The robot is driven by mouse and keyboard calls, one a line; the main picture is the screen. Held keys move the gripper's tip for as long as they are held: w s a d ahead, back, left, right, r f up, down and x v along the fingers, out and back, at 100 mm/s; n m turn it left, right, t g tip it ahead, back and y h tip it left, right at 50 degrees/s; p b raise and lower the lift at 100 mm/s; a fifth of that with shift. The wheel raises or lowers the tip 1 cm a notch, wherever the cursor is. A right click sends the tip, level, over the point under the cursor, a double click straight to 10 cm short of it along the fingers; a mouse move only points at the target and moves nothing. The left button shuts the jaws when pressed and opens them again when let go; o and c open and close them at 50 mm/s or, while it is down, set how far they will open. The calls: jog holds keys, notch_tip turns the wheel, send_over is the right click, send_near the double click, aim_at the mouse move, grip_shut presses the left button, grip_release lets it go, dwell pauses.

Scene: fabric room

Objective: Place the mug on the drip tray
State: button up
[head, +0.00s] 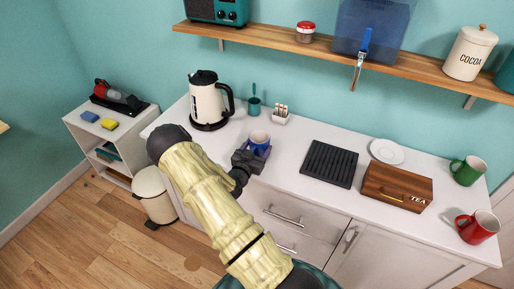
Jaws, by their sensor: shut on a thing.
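My gripper (254,158) is at the front part of the white counter, left of centre, and is shut on a blue mug (259,139). The mug looks upright, with its pale inside facing up. My gripper hides its lower part, so I cannot tell whether it touches the counter. The black ribbed drip tray (330,164) lies flat on the counter to the right of my gripper, and it is empty.
A wooden tea box (396,187) and white saucer (387,151) sit right of the tray. Green (467,171) and red (478,227) mugs stand farther right. A shelf (290,42) hangs above.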

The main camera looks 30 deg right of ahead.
jog(key=shift+f, duration=0.15)
jog(key=o, duration=1.2)
jog(key=shift+c, duration=0.2)
jog(key=shift+s+a+f, duration=0.1)
jog(key=shift+s+a, duration=0.05)
jog(key=shift+a, duration=0.1)
jog(key=b+v, duration=0.4)
jog(key=v, duration=1.2)
jog(key=shift+s+a+f+b, duration=0.3)
jog(key=shift+s+b, duration=0.05)
